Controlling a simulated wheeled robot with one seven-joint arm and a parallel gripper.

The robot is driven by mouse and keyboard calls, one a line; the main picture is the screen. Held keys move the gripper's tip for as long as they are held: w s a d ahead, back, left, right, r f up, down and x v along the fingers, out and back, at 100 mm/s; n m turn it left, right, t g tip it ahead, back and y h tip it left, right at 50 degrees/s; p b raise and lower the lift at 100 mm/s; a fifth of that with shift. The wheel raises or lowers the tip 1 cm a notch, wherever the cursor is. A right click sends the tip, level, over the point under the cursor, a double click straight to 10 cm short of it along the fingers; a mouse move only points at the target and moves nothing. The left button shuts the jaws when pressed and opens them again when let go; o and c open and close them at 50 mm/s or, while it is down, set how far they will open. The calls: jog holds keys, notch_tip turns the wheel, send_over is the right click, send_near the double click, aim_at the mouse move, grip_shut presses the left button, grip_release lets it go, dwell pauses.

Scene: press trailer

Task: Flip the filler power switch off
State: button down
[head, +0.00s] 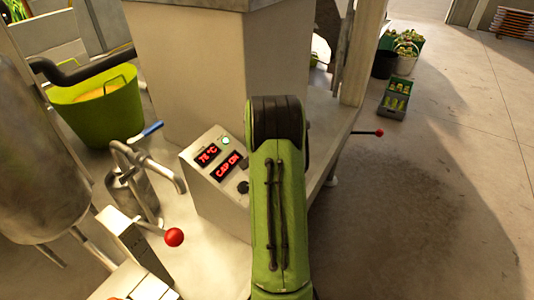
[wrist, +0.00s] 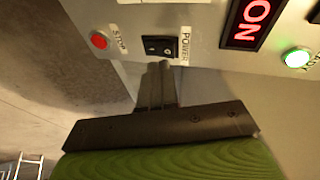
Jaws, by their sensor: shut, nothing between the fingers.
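The power switch (wrist: 159,46) is a small black rocker on the panel face, beside a "POWER" label, in the upper middle of the wrist view. My gripper (wrist: 160,68) is shut and empty, its fingertips just below the switch's lower edge in the picture. I cannot tell whether they touch it. The grey control box (head: 207,190) stands in the middle of the head view, with red displays reading "76 °C" and "CAP ON". There my green arm covers part of the box, and the switch and gripper are hidden.
A red STOP button (wrist: 99,40) and a lit green button (wrist: 297,58) flank the switch on the panel. A metal spout (head: 150,165) and a red-knobbed lever (head: 173,237) stand left of the box. Open floor (head: 440,200) lies to the right.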

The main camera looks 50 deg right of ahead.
jog(key=shift+w+a+f, duration=0.1)
jog(key=shift+w+f, duration=0.5)
jog(key=shift+f, duration=0.2)
jog(key=shift+w+f+b, duration=0.35)
jog(key=shift+f+b, duration=0.05)
jog(key=shift+b, duration=0.05)
jog(key=shift+s+a+r, duration=0.1)
jog(key=shift+r, duration=0.05)
jog(key=shift+s, duration=0.1)
jog(key=shift+s+f, duration=0.2)
jog(key=shift+s, duration=0.45)
jog(key=shift+r, duration=0.15)
